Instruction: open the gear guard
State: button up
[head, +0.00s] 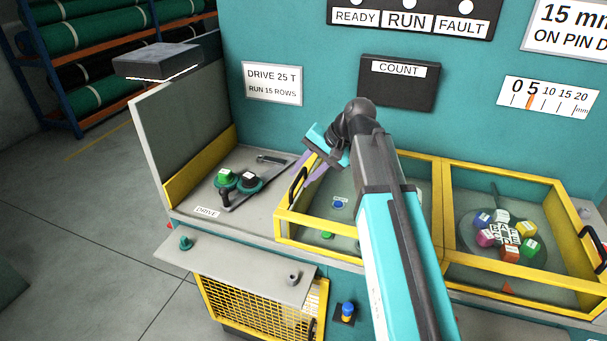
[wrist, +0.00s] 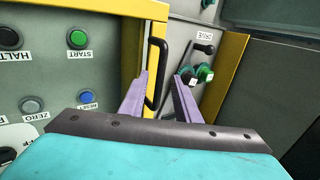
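A yellow-framed clear cover (head: 283,228) lies over the middle control panel, and I cannot tell if it is the gear guard. Its black bar handle (head: 298,187) is on the left edge; in the wrist view the handle (wrist: 157,74) stands between my purple fingers. My gripper (head: 304,174) is open, the fingers on either side of the handle, without clear contact; in the wrist view the gripper (wrist: 161,78) shows the gap. The drive bay (head: 190,190) at left is uncovered, with green-and-dark gears (head: 226,178) and a small crank showing.
A second yellow-framed cover (head: 450,235) closes over a wheel of coloured blocks at right. A grey upright panel (head: 180,125) with yellow trim borders the drive bay. A grey shelf (head: 240,268) and yellow mesh (head: 250,310) are below. Wrist view shows START button (wrist: 78,39).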

jog(key=shift+d+r, duration=0.1)
jog(key=shift+r, duration=0.1)
jog(key=b+v, duration=0.3)
jog(key=v, duration=1)
jog(key=shift+r, duration=0.2)
jog(key=shift+s, duration=0.2)
